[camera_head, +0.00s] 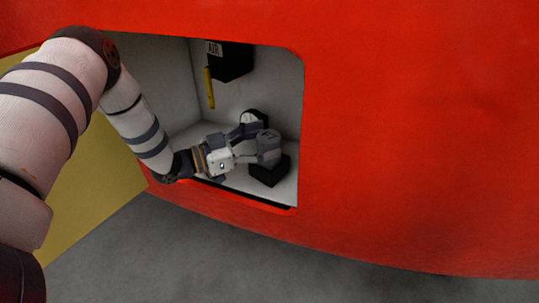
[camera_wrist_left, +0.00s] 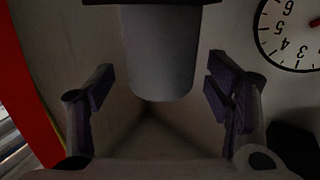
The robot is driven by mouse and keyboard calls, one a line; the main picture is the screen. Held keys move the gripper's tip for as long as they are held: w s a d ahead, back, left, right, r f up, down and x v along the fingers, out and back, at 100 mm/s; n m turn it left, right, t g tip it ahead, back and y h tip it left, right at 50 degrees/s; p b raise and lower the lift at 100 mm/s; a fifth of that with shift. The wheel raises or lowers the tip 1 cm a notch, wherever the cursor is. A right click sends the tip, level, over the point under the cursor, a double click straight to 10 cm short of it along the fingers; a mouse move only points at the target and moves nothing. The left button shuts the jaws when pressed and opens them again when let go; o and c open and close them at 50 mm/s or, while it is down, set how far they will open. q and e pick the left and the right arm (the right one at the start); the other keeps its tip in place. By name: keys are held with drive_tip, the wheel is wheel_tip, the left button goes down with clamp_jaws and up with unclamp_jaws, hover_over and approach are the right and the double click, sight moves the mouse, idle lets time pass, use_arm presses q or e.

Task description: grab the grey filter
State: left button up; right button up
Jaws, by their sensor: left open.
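The grey filter (camera_wrist_left: 160,55) is a smooth, rounded cylinder on a dark mount in the left wrist view, where it fills the middle between my open fingers. In the head view the filter (camera_head: 269,147) appears to sit on a black block (camera_head: 269,171) inside the recess, partly covered by my gripper. My left gripper (camera_head: 256,143) is open and reaches into the recess. In the left wrist view its fingers (camera_wrist_left: 158,88) stand on both sides of the filter, with a visible gap on each side. My right gripper is not in view.
The recess is a pale box in a red body panel (camera_head: 400,130). A black box marked AIR (camera_head: 230,62) and a yellow lever (camera_head: 209,88) are above my gripper. A round gauge (camera_wrist_left: 297,35) is close beside the fingers. The recess rim surrounds my arm.

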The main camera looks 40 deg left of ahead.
use_arm(q)
drive_tip(key=shift+x, duration=0.9)
drive_tip(key=shift+a, duration=0.1)
drive_tip(key=c, duration=1.4)
drive_tip(key=shift+r, duration=0.1)
drive_tip(key=shift+c, duration=0.2)
